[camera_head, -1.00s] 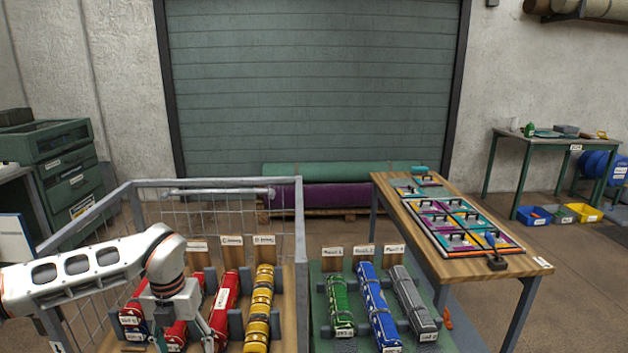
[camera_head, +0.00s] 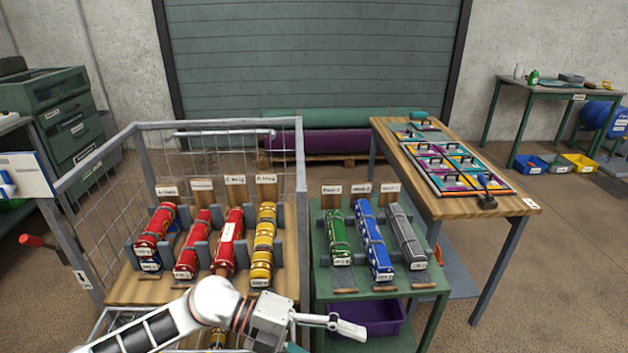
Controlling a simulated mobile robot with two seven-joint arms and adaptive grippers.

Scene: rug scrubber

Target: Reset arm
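My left arm comes in from the bottom left, and its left gripper (camera_head: 335,322) points right, in front of the wire-sided cart and the green stand. Its fingers are seen from the side, so I cannot tell whether they are open or shut. No held object shows between them. My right gripper is not in view. In the cart, red rolls (camera_head: 187,252) and a yellow roll (camera_head: 264,245) lie on a wooden base (camera_head: 125,290). The green stand (camera_head: 322,262) bears a green roll (camera_head: 339,238), a blue roll (camera_head: 372,243) and a grey roll (camera_head: 406,238).
The cart's grey rail (camera_head: 302,200) stands left of the green stand. A purple bin (camera_head: 375,318) sits under the stand. A wooden table (camera_head: 464,207) with framed panels is at right. A green cabinet (camera_head: 70,130) is at left. Open floor lies at the lower right.

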